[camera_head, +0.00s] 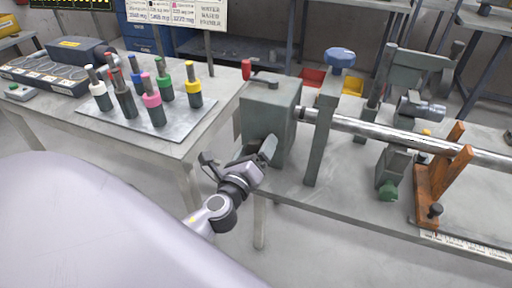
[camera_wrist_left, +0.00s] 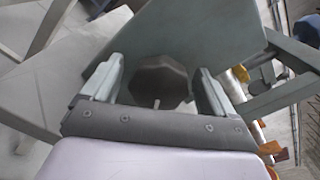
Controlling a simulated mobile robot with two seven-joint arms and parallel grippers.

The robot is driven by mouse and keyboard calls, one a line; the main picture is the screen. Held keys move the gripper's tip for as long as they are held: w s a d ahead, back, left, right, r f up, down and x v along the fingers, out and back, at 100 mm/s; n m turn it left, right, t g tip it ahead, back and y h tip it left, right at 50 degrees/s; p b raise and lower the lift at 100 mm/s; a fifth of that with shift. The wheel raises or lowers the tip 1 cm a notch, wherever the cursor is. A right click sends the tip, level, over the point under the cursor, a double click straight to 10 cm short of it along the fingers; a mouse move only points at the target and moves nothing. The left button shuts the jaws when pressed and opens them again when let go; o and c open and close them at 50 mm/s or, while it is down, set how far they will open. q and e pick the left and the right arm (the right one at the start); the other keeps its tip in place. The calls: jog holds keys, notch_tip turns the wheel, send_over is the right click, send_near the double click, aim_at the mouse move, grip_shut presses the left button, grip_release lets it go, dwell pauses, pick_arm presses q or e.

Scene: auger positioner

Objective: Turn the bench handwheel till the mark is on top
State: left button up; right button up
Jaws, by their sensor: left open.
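The bench unit with the wheel is a grey-green housing (camera_head: 270,115) on the near left end of the right bench. A dark arm with a red grip (camera_head: 246,69) lies over its top. My left gripper (camera_head: 238,156) is open at the housing's near left side, fingers spread. In the left wrist view a dark faceted round part (camera_wrist_left: 160,82) lies between the spread fingers of the left gripper (camera_wrist_left: 158,66), on a grey-green face. It may be the handwheel; I cannot tell whether the fingers touch it. My right gripper is out of view.
A long steel shaft (camera_head: 410,139) runs right from the housing, past a post with a blue knob (camera_head: 341,57) and an orange bracket (camera_head: 440,178). On the left table a metal tray (camera_head: 175,140) holds several colour-banded tools. Open floor lies between the benches.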

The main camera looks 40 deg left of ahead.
pick_arm(q)
jog(key=shift+w, duration=0.15)
jog(key=c, duration=1)
jog(key=shift+f+n, duration=0.1)
jog(key=shift+n, duration=0.2)
jog(key=shift+n+b, duration=0.6)
jog(key=shift+n, duration=0.3)
jog(key=shift+f+n+b, duration=0.1)
jog(key=shift+n+b, duration=0.25)
jog(key=shift+n, duration=0.55)
jog(key=n, duration=0.2)
jog(key=shift+a+n+b, duration=0.1)
jog(key=shift+n+b, duration=0.2)
jog(key=shift+b, duration=0.05)
jog(key=shift+n+b, duration=0.3)
jog(key=shift+n, duration=1.3)
